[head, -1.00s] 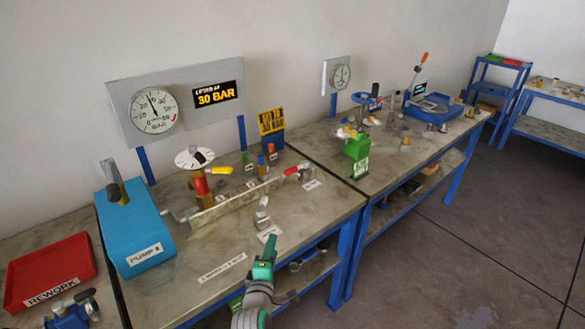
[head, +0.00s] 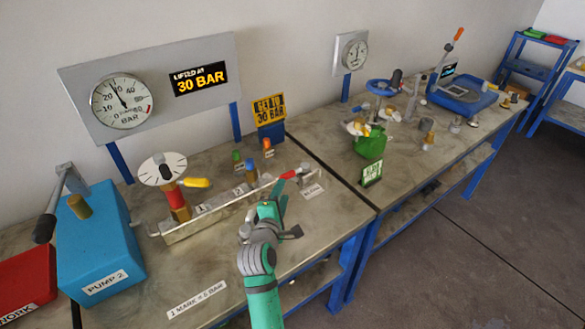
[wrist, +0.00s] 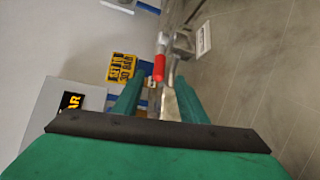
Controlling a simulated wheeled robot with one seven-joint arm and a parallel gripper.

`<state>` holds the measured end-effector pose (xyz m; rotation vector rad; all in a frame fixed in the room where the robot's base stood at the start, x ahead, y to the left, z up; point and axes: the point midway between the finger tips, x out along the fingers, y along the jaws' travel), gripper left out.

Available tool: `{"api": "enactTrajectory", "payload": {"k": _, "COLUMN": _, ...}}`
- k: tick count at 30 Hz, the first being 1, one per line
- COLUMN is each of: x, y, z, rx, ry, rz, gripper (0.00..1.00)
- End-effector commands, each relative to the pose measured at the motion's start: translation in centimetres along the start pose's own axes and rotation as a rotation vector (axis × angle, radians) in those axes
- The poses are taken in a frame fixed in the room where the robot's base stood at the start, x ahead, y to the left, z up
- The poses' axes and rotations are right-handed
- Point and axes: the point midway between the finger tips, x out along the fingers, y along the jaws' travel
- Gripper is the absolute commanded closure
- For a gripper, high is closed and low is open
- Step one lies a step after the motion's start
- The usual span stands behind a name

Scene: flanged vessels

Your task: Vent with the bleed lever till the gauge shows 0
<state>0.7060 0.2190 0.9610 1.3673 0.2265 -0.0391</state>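The lever with a red handle (head: 287,175), which I take to be the bleed lever, is at the right end of the metal manifold (head: 215,217). My gripper (head: 272,205) is open, in front of and below the red handle in the head view. In the wrist view the red handle (wrist: 159,68) shows just beyond the gap between my fingers (wrist: 158,98). I see no clear contact.
A display (head: 200,79) reads "LIFTED AT 30 BAR"; a yellow sign (head: 270,110) reads "SET TO 30 BAR". Blue pump 2 (head: 98,245) stands left. A white dial (head: 163,168) and yellow handle (head: 196,183) are on the manifold. The bench front is mostly clear.

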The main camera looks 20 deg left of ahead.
Motion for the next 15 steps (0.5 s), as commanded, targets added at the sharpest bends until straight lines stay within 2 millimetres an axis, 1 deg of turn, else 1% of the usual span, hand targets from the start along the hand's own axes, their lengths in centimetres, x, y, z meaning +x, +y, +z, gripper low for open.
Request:
{"api": "enactTrajectory", "payload": {"k": 5, "x": 2.1, "y": 0.1, "z": -0.1, "rx": 0.0, "ry": 0.002, "rz": 0.001, "gripper": 0.62}}
{"api": "enactTrajectory", "payload": {"k": 12, "x": 6.4, "y": 0.0, "z": -0.1, "rx": -0.001, "ry": 0.001, "rz": -0.001, "gripper": 0.62}}
{"api": "enactTrajectory", "payload": {"k": 15, "x": 7.9, "y": 0.1, "z": -0.1, "rx": 0.0, "ry": 0.001, "rz": 0.001, "gripper": 0.62}}
